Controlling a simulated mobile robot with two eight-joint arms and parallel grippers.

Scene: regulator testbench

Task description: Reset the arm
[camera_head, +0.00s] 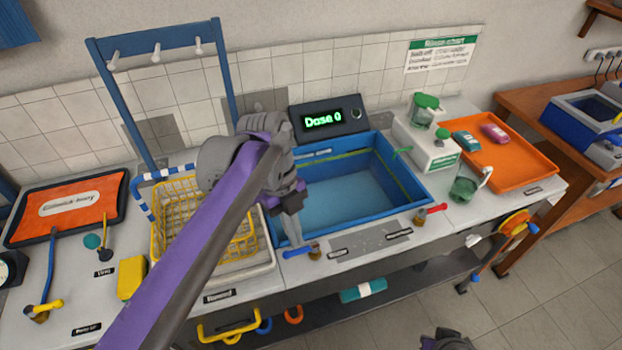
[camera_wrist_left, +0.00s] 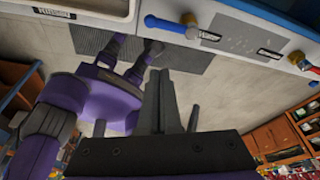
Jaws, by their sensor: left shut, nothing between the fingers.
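My left arm reaches in from the bottom left over the yellow wire basket. Its left gripper (camera_head: 291,228) is shut and empty. It points down at the front left edge of the blue basin, close above the blue-handled tap (camera_head: 304,250). In the left wrist view the closed fingers (camera_wrist_left: 161,95) hold nothing, with the bench's front edge and the blue-handled tap (camera_wrist_left: 168,24) above them in the picture. I cannot see the fingers of my right gripper.
A yellow basket (camera_head: 170,235) stands left, a red-handled tap (camera_head: 429,213) and orange tray (camera_head: 535,180) right. A blue rack (camera_head: 226,75) rises behind the arm.

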